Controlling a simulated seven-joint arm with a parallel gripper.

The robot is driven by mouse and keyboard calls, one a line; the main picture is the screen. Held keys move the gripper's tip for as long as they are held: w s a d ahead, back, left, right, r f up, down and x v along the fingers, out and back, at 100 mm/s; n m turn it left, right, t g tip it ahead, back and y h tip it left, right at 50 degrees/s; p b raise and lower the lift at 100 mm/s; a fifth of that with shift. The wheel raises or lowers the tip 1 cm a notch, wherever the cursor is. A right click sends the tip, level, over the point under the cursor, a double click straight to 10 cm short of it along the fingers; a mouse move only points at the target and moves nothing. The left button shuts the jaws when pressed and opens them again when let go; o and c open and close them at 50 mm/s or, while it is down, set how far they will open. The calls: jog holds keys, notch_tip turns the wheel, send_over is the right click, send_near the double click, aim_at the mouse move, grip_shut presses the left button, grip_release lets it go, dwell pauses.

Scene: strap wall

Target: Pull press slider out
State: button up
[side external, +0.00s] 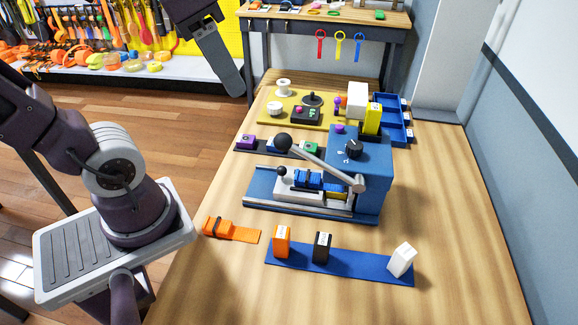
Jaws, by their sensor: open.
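The press (372,185) is a blue machine on the wooden table, with a black dial on top and a grey lever ending in a large black ball (283,142). Its silver press slider (290,187) lies low on the blue base, with a small black knob (282,171) at its left end. A blue piece (308,179) with dark markings sits on the slider, under the lever. My gripper (228,80) is at the top, above and left of the press and well apart from it. One grey finger shows clearly; the other is not clear. It appears empty.
A blue strip (340,270) with orange, black and white blocks lies in front of the press. An orange strap piece (230,231) is at the front left. A yellow board (285,119) and blue trays (395,118) stand behind. Bare table lies at the right.

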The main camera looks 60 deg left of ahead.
jog(key=w+a+f+m+g+h, duration=0.15)
jog(key=w+a+m+g, duration=0.45)
jog(key=w, duration=0.7)
jog(key=shift+n+t+h, duration=0.25)
jog(key=shift+n+t, duration=0.05)
jog(key=f, duration=2.7)
jog(key=shift+s+d, duration=0.1)
jog(key=shift+s, duration=0.1)
jog(key=shift+r, duration=0.1)
grip_shut()
